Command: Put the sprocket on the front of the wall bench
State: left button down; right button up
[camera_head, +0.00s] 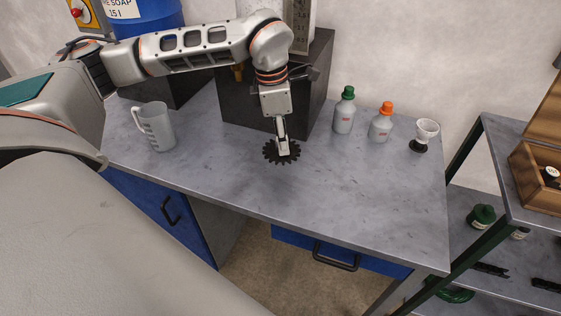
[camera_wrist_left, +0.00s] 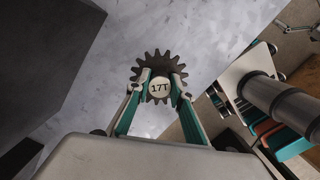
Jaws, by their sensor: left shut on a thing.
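The sprocket (camera_head: 273,152) is a dark toothed disc at the middle of the grey wall bench (camera_head: 330,190). In the left wrist view the sprocket (camera_wrist_left: 158,60) shows a pale hub marked 17T. My left gripper (camera_head: 283,150) points down at it, and its fingers (camera_wrist_left: 158,90) are shut on the hub from both sides. The sprocket is at or just above the bench top; I cannot tell whether it touches. The bench's front edge runs below it in the head view. My right gripper is not in view.
A clear measuring jug (camera_head: 158,130) stands left of the sprocket. A dark box-like block (camera_head: 318,85) is behind it. A green-capped bottle (camera_head: 344,112), an orange-capped bottle (camera_head: 381,125) and a small white cup (camera_head: 426,132) stand to the right.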

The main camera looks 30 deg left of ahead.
pick_arm(q)
notch_tip(320, 180, down, 5)
jog(key=shift+r, duration=0.2)
notch_tip(320, 180, down, 4)
jog(key=shift+r, duration=0.1)
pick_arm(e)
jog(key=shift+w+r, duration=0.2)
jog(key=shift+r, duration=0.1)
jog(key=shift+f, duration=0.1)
pick_arm(q)
jog(key=c, duration=1.8)
grip_release()
jog(key=shift+f, duration=0.2)
jog(key=shift+o, duration=0.2)
jog(key=shift+r, duration=0.15)
jog(key=shift+r, duration=0.3)
jog(key=r, duration=0.7)
jog(key=s+a+r, duration=0.1)
jog(key=r, duration=0.3)
jog(key=shift+a+r, duration=0.1)
jog(key=shift+r, duration=0.05)
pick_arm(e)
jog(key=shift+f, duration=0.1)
